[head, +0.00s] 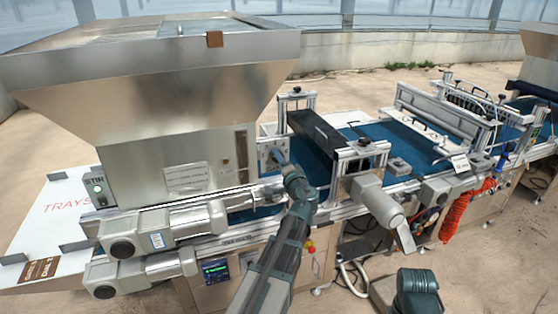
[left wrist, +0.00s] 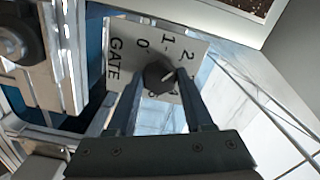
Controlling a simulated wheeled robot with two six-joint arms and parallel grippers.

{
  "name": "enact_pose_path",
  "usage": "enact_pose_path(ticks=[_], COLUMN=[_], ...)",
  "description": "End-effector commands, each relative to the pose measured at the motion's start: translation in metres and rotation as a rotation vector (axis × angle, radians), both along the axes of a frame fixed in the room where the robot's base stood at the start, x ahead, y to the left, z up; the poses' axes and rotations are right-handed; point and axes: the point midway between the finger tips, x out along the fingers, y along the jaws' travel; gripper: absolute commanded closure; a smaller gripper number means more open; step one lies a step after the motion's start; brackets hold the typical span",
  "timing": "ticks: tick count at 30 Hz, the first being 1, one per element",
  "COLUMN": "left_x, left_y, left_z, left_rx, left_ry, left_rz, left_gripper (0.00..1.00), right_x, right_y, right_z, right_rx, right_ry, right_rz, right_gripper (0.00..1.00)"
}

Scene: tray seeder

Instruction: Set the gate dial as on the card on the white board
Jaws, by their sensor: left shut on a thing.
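The gate dial (left wrist: 158,74) is a dark round knob on a pale plate (left wrist: 118,58) marked GATE, with 0, 1 and 2 legible and other marks partly hidden. A light line on the knob slants up and right, roughly toward the 2; its exact setting is hard to tell. My left gripper (left wrist: 157,82) is shut on the knob, one finger on each side. In the head view, my left gripper (head: 281,160) reaches the plate beside the hopper. A brown card (head: 40,269) lies on the white board (head: 62,205) at left; its lettering is too small to read surely. My right gripper is out of view.
The large metal hopper (head: 150,95) rises left of the gripper. A dark roller housing (head: 315,132) stands close to its right, over the blue belt (head: 408,148). Motors (head: 185,222) jut out below the hopper. A green-lit STIR button (head: 98,189) is on the left.

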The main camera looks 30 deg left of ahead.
Motion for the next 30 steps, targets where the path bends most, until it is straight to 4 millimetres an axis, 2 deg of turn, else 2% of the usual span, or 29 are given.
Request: enact_pose_path(ticks=[30], left_x=[-0.0003], left_y=[-0.0006], left_z=[-0.0005], left_rx=[0.623], left_ry=[0.733], left_rz=[-0.001], left_gripper=[1.0], right_x=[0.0], right_y=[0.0], right_z=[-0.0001], right_rx=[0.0], right_ry=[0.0], right_rz=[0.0], right_gripper=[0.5])
